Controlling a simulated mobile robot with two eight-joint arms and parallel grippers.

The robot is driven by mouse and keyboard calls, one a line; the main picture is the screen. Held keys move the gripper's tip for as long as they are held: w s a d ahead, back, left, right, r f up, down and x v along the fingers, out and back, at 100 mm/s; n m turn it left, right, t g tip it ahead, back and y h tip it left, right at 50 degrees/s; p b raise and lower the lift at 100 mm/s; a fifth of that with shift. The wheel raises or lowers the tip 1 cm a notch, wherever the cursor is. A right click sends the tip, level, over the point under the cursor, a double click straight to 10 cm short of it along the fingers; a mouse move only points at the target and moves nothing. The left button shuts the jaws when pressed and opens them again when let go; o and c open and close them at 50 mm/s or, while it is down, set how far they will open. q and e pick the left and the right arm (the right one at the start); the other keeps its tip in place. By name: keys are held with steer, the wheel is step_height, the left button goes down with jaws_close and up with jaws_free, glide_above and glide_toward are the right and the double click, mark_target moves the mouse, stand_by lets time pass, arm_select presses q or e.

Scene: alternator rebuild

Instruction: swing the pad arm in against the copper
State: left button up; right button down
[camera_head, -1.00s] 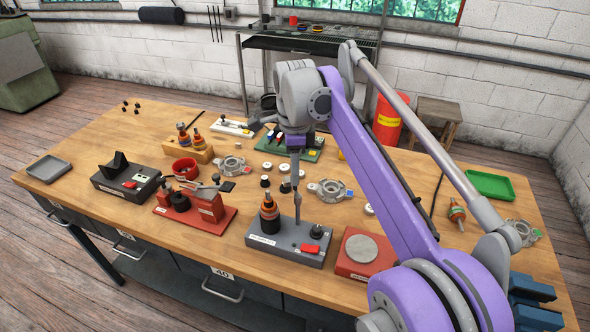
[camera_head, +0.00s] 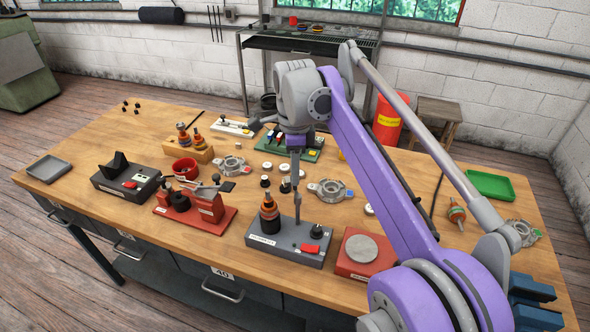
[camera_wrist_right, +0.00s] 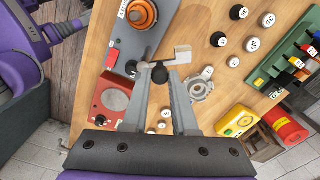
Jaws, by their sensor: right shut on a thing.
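The grey fixture (camera_head: 285,252) stands near the table's front edge and holds an upright rotor with orange-copper bands (camera_head: 269,215); the rotor also shows at the top of the right wrist view (camera_wrist_right: 142,14). My right gripper (camera_head: 298,217) points down just behind the fixture. In the right wrist view its fingers (camera_wrist_right: 160,80) are shut on a black knob (camera_wrist_right: 160,74) of the pad arm (camera_wrist_right: 150,66). The pale pad (camera_wrist_right: 183,54) at the arm's end is apart from the copper, with a gap between. My left gripper is out of view.
The fixture carries a black dial (camera_head: 317,232) and a red switch (camera_head: 310,248). A red block with a grey disc (camera_head: 362,250) stands right of it, a red stand (camera_head: 210,213) left. A metal housing (camera_head: 328,190) and white caps lie behind. The front right table is partly covered by my arm.

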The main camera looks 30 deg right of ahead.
steer(key=shift+s+a+n+p, duration=0.1)
steer(key=shift+a+n+p, duration=0.4)
steer(key=shift+n, duration=1.25)
steer(key=shift+s+a+n+p, duration=0.2)
steer(key=shift+n+p, duration=0.45)
steer(key=shift+n, duration=1.15)
steer(key=shift+w+a+n+p, duration=0.1)
steer(key=shift+a+n+p, duration=0.45)
steer(key=shift+n, duration=1.2)
steer(key=shift+d, duration=0.1)
steer(key=c, duration=0.7)
jaws_free()
